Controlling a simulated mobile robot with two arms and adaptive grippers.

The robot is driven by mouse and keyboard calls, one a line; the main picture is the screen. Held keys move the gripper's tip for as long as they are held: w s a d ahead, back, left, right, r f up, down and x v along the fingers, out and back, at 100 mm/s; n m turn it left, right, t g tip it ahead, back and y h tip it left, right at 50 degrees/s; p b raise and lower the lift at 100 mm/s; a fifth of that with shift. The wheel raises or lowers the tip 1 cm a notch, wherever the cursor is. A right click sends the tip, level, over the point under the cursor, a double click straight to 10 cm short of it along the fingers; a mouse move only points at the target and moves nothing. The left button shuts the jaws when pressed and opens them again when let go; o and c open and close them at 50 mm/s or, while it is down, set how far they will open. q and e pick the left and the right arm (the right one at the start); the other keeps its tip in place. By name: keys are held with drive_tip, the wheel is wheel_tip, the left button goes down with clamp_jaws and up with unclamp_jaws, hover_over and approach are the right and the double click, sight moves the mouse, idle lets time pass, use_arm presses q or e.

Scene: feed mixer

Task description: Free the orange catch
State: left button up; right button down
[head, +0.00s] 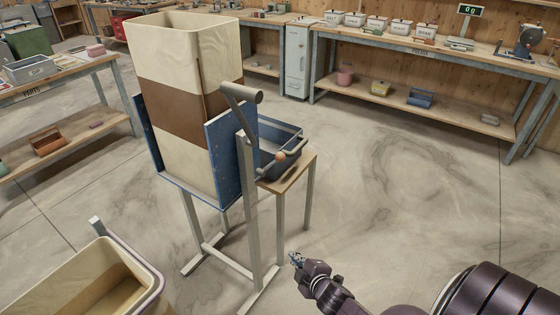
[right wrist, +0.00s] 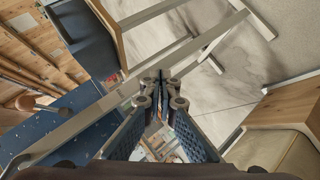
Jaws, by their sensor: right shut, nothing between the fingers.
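The feed mixer has a tall wooden hopper (head: 182,95) with a brown band, between blue side panels (head: 228,155) on a grey metal stand. A grey crank with a thick handle (head: 244,93) sits on its right side. Below it is a thin lever with an orange-brown knob (head: 279,155); a brown knob (right wrist: 25,102) shows in the right wrist view. A small red-orange piece (right wrist: 112,79) lies by the grey post there; I cannot tell if it is the catch. My right gripper (head: 294,258) is shut and empty, low and right of the stand, apart from it. My left gripper is out of view.
A blue-grey tray (head: 281,151) stands on a small wooden shelf (head: 290,177) beside the mixer. A wooden bin (head: 88,283) is at the lower left. Workbenches line the back and left. The floor to the right (head: 400,170) is clear.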

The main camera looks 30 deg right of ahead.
drive_tip(key=w+d+r+n+t, duration=0.1)
drive_tip(key=w+r+n+t, duration=0.1)
drive_tip(key=r, duration=1)
drive_tip(key=w+r+n+t, duration=0.2)
drive_tip(key=w+r, duration=0.2)
drive_tip(key=r, duration=0.9)
drive_tip(key=shift+d+t+h+p, duration=0.35)
drive_tip(key=shift+t+h+p, duration=0.05)
drive_tip(key=shift+p, duration=0.05)
drive_tip(key=shift+w, duration=0.1)
drive_tip(key=p, duration=0.1)
approach(272, 164)
drive_tip(key=w+a+r, duration=0.1)
drive_tip(key=w+r, duration=0.2)
drive_tip(key=shift+w+d+f+p, duration=0.2)
drive_tip(key=shift+w+d+f, duration=0.15)
drive_tip(key=shift+w+d, duration=0.35)
drive_tip(key=shift+w+d+f+p, duration=0.15)
drive_tip(key=shift+w+d+f, duration=0.25)
drive_tip(key=shift+d, duration=0.45)
drive_tip(key=shift+r, duration=0.1)
